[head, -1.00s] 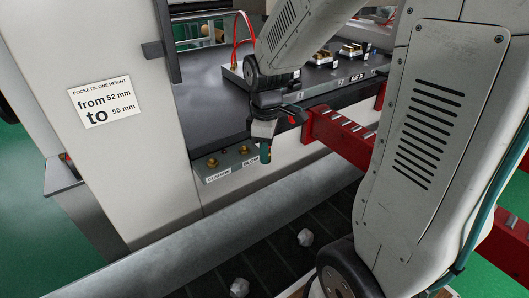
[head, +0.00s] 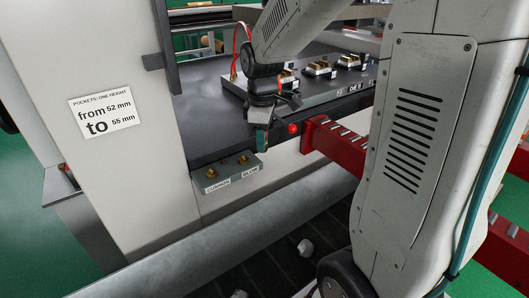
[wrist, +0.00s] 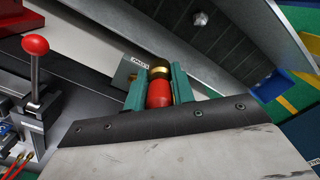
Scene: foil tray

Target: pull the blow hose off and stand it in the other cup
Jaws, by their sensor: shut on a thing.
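My gripper (head: 262,139) shows in the head view just above the right end of a grey block (head: 229,175). The block carries two brass cups, the cushion cup (head: 211,173) and the blow cup (head: 244,160), with labels on its front. In the wrist view my gripper (wrist: 160,92) has its teal fingers shut on a red hose end (wrist: 160,95) with a brass collar (wrist: 159,72). The block (wrist: 127,72) shows partly behind the fingers. The held end is hidden by the fingers in the head view, and I cannot tell its clearance from the blow cup.
A die plate (head: 310,92) with several brass-topped parts stands behind my gripper. A red beam (head: 335,142) juts out to the right. A dark conveyor (head: 270,262) with pale lumps runs below. A red-knobbed lever (wrist: 35,45) stands left in the wrist view.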

